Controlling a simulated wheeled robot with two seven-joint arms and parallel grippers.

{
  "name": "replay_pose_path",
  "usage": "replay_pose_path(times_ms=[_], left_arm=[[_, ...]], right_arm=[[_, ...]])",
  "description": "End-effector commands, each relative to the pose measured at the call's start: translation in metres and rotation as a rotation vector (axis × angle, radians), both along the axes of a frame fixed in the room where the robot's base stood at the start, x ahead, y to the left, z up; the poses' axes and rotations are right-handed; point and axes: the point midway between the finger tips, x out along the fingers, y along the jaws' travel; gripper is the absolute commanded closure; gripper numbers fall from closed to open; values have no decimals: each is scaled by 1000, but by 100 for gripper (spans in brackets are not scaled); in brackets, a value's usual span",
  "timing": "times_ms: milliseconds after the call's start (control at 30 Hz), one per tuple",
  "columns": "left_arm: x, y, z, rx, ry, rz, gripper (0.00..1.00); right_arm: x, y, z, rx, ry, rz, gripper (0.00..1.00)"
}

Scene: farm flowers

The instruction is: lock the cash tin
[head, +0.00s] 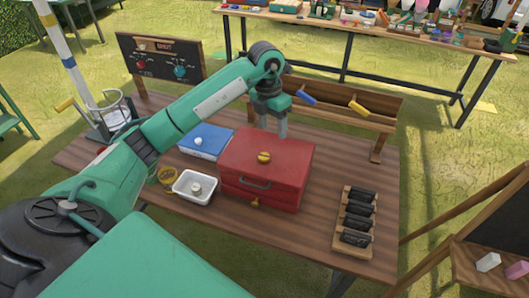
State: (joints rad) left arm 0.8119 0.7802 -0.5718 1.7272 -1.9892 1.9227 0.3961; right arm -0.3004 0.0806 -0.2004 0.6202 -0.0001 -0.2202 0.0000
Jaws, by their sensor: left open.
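A red box (284,160) stands near the middle of the wooden table, its lid down. It has a dark handle on its front, a round yellow piece (264,157) on its lid and a small brass-coloured piece (255,203) low at its front. A blue box (210,149) with a white knob lies to its left, partly behind my arm. I cannot tell for certain which box is the cash tin. My left gripper (273,125) is open, pointing down over the red box's back edge. I cannot tell whether it touches the box. My right gripper is out of view.
A white tray (208,199) and a yellow round item (168,175) are left of the red box. A wooden rack (340,228) with several black pieces lies to the right. A wooden rail (330,103) with blue and yellow handles stands behind. The table between red box and rack is clear.

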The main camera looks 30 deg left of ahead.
Motion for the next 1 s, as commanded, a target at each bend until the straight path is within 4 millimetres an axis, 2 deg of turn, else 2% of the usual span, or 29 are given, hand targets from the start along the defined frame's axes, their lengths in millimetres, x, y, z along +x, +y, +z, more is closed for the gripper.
replay_pose_path(times_ms=[33,100,233,333,567,800,1000], left_arm=[[0,12,6,44,11,19,42],[-2,22,10,83,25,36,42],[-3,28,8,106,35,48,42],[-3,27,-1,104,36,48,42],[-4,27,-38,102,39,46,42],[-4,26,-87,101,39,46,42],[-3,27,-115,101,35,46,42]], right_arm=[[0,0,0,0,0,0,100],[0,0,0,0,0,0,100],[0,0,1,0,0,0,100],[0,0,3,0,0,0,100],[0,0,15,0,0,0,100],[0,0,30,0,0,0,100],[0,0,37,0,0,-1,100]])
